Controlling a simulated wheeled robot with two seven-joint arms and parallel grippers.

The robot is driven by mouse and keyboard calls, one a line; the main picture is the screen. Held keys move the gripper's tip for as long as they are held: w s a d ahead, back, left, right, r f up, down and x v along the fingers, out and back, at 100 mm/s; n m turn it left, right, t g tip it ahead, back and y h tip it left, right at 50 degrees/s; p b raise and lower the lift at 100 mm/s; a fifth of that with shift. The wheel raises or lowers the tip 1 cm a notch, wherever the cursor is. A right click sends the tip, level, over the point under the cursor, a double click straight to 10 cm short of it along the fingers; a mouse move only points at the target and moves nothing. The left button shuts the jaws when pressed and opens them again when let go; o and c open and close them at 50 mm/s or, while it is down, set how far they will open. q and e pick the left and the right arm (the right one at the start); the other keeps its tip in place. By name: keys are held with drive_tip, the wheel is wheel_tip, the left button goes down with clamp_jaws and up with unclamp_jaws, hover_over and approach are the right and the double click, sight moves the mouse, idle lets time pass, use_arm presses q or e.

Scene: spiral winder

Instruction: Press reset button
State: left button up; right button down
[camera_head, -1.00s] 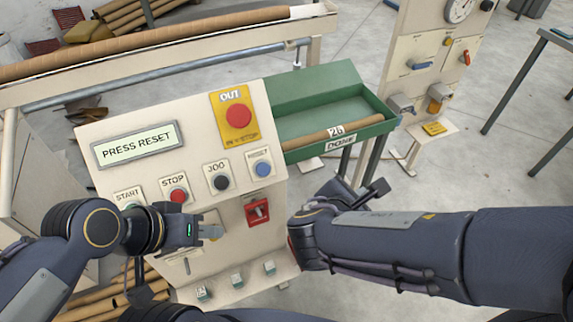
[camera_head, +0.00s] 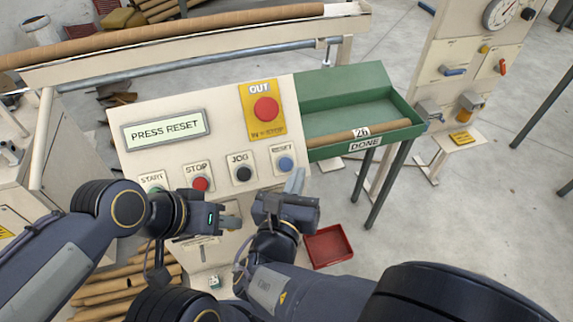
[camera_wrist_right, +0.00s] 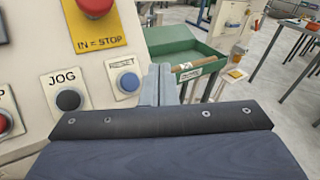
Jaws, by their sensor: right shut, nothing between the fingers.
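The blue reset button (camera_head: 285,164) sits at the right end of the button row on the cream control panel (camera_head: 150,112). The panel's display (camera_head: 165,130) reads "PRESS RESET". My right gripper (camera_head: 296,180) is shut and empty, its fingertips pointing up just below and right of the reset button. In the right wrist view the reset button (camera_wrist_right: 129,82) shows close to the left of the shut fingers (camera_wrist_right: 158,85), apart from them in the picture. My left gripper (camera_head: 230,218) is in front of the lower panel; its jaw opening is unclear.
The black jog button (camera_head: 243,173) and red stop button (camera_head: 201,184) lie left of reset. A large red emergency button (camera_head: 266,109) is above on a yellow plate. A green tray (camera_head: 345,116) with a tube stands to the right. A red bin (camera_head: 328,246) is on the floor.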

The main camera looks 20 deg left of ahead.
sight(286, 171)
drive_tip(key=shift+w+a+f+b, duration=0.55)
drive_tip(key=shift+w+f+b, duration=0.1)
drive_tip(key=shift+w+f, duration=0.15)
drive_tip(key=shift+w+a+f+b, duration=0.55)
drive_tip(key=shift+w+f+b, duration=0.05)
drive_tip(key=shift+w+f, duration=0.25)
drive_tip(key=shift+w+a+f+b, duration=0.55)
drive_tip(key=shift+w+f+b, duration=0.1)
drive_tip(key=shift+w+f, duration=0.15)
drive_tip(key=shift+f, duration=0.1)
drive_tip(key=shift+w+a+f, duration=0.2)
drive_tip(key=shift+w, duration=0.05)
drive_tip(key=shift+w+a+f+b, duration=0.15)
drive_tip(key=shift+w+f+b, duration=0.15)
drive_tip(key=shift+b, duration=0.2)
idle(0.8)
drive_tip(key=shift+s+r, duration=0.1)
drive_tip(key=shift+s+d+r+p, duration=0.35)
drive_tip(key=shift+s+r+p, duration=0.1)
drive_tip(key=shift+r, duration=0.05)
idle(0.4)
